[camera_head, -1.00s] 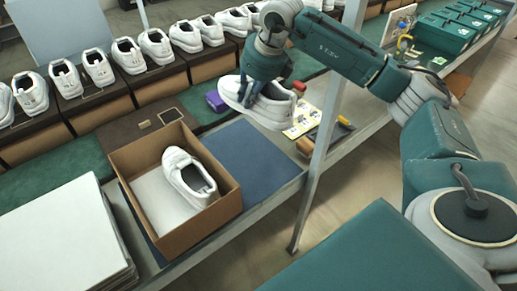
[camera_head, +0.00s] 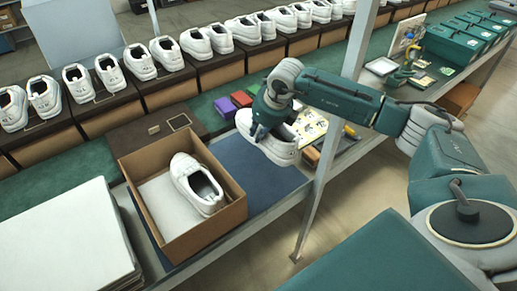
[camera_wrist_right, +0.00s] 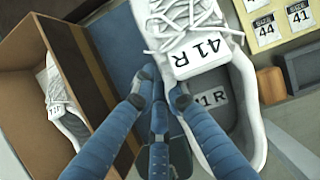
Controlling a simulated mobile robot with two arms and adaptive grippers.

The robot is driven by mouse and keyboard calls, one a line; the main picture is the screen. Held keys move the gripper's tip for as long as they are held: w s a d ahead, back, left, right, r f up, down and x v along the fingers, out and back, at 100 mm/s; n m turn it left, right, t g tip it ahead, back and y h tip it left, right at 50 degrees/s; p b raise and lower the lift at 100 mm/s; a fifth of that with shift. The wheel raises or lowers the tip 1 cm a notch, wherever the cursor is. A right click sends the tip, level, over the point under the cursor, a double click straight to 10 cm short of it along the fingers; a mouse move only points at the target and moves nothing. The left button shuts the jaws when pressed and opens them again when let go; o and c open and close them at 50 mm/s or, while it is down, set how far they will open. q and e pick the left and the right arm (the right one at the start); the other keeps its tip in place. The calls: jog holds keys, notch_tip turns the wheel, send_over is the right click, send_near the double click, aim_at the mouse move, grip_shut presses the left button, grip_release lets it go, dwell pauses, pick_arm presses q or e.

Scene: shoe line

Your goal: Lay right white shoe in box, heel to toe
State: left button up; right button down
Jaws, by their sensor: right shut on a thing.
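A white shoe (camera_head: 282,150) is held in my right gripper (camera_head: 262,130), right of the open cardboard box (camera_head: 205,232). Its toe points to the far left and its heel to the near right. In the right wrist view the gripper (camera_wrist_right: 160,88) is shut at the side of this shoe (camera_wrist_right: 245,75), whose tongue reads 41 R. Another white shoe (camera_head: 196,184) lies in the box, toe toward the back and opening up, and shows partly in the right wrist view (camera_wrist_right: 66,105). Room beside it shows white lining paper. My left gripper is not in view.
A blue mat (camera_head: 265,180) lies between the box and a metal post (camera_head: 318,205). A row of white shoes on boxes (camera_head: 110,105) stands behind. Purple, red and green blocks (camera_head: 224,107) and size cards (camera_head: 311,127) lie near the held shoe. White sheets (camera_head: 65,240) are stacked at left.

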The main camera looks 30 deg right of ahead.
aim_at(260, 149)
notch_tip(260, 149, down, 4)
jog(key=shift+f+p, duration=0.2)
jog(key=shift+p, duration=0.1)
notch_tip(260, 149, down, 3)
jog(key=shift+p, duration=0.35)
jog(key=shift+f, duration=0.35)
jog(key=shift+w, duration=0.1)
jog(key=shift+f, duration=0.1)
jog(key=shift+f, duration=0.15)
jog(key=c, duration=1.8)
grip_release()
jog(key=shift+o, duration=0.2)
